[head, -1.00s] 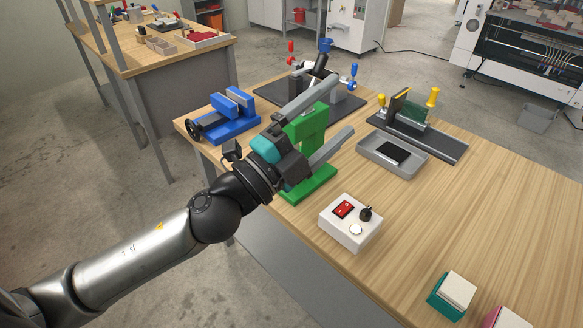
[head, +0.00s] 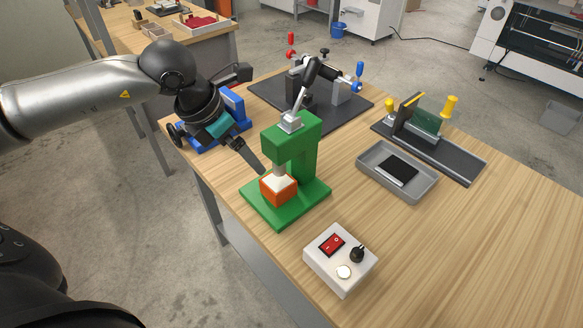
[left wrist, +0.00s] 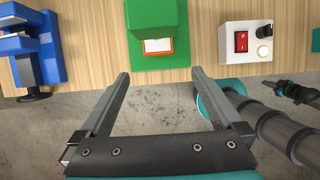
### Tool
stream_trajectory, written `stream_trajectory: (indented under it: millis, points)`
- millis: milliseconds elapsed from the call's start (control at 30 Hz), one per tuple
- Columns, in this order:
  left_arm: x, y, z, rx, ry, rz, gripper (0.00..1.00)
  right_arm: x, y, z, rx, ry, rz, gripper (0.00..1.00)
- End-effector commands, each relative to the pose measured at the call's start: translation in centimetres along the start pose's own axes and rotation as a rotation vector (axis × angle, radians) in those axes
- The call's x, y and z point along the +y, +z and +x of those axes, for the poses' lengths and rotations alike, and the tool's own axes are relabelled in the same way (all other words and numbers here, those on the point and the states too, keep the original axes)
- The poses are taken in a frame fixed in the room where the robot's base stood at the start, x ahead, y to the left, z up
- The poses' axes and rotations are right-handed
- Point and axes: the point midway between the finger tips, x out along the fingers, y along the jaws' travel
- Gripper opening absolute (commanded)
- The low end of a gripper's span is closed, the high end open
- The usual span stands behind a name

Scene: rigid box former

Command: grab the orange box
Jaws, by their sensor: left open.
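The orange box (head: 278,190) is a small cube with a white top. It sits on the base of the green press (head: 292,143), under its ram. In the left wrist view its orange edge and white top (left wrist: 158,46) show below the green press head (left wrist: 155,18).
A white control box (head: 340,260) with a red switch stands in front of the press. A blue vise (head: 232,105) is behind my left wrist. A grey tray (head: 397,172) and a dark fixture (head: 455,155) are to the right. Bare wood (head: 470,240) lies at the right.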

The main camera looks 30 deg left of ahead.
Motion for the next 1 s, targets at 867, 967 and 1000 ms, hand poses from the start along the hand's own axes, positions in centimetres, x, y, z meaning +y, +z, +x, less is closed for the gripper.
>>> stream_trajectory:
  millis: [867,967,1000]
  points:
    - [0.3,-0.3,11.3,0.007,0.006,-0.001,1.00,-0.6,2.6,-0.1,-0.038,-0.008,-0.002,0.00]
    - [0.3,-0.5,12.8,0.008,0.006,0.000,1.00,-0.6,2.6,-0.1,-0.038,-0.008,-0.002,0.00]
    - [0.3,-0.6,13.4,0.007,0.006,-0.001,1.00,-0.6,2.6,-0.1,-0.039,-0.008,-0.002,0.00]
